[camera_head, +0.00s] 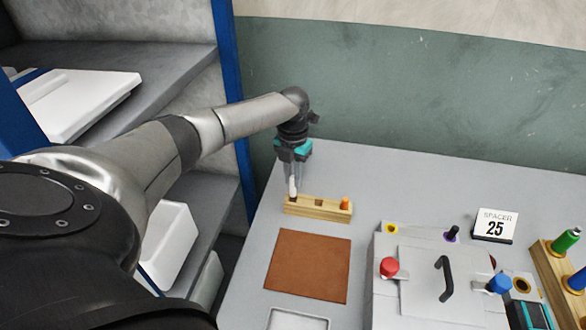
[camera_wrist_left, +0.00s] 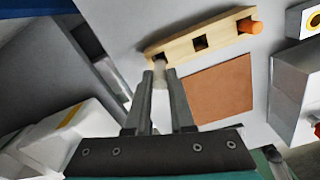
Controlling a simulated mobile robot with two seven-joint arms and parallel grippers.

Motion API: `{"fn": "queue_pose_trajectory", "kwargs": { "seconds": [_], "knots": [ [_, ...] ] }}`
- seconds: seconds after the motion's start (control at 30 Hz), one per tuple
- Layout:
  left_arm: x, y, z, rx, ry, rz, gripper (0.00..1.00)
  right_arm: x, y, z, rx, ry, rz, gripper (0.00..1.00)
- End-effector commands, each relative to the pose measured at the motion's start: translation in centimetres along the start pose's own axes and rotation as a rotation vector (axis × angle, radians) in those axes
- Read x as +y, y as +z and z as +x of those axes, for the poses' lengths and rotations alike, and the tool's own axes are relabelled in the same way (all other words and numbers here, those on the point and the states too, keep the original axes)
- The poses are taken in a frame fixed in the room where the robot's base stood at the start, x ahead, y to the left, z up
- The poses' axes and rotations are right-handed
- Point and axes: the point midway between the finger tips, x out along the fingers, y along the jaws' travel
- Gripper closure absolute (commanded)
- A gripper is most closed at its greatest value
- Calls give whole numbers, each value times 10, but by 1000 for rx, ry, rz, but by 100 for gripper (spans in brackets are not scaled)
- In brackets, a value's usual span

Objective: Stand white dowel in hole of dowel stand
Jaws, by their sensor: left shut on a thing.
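The white dowel (camera_head: 292,188) is upright in my left gripper (camera_head: 293,180), which is shut on it over the left end of the wooden dowel stand (camera_head: 318,209). In the left wrist view the dowel (camera_wrist_left: 160,74) shows between the fingertips of the left gripper (camera_wrist_left: 160,80), in line with the stand's left hole. I cannot tell whether its lower end is inside that hole. The stand (camera_wrist_left: 180,46) also has an empty square middle hole and an orange dowel (camera_head: 345,202) in its right hole. My right gripper is not in view.
A brown mat (camera_head: 308,266) lies in front of the stand. A grey press box (camera_head: 425,275) with a black handle and coloured knobs stands to the right. A "SPACER 25" sign (camera_head: 494,225) and a wooden rack (camera_head: 550,265) are farther right. Shelves (camera_head: 150,85) stand left.

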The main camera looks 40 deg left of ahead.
Motion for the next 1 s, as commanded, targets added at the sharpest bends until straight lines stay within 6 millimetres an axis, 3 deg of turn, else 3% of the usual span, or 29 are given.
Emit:
{"fn": "queue_pose_trajectory", "kwargs": {
  "seconds": [1.0],
  "knots": [
    [0,0,14,0,0,0,100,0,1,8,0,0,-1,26]
  ]
}}
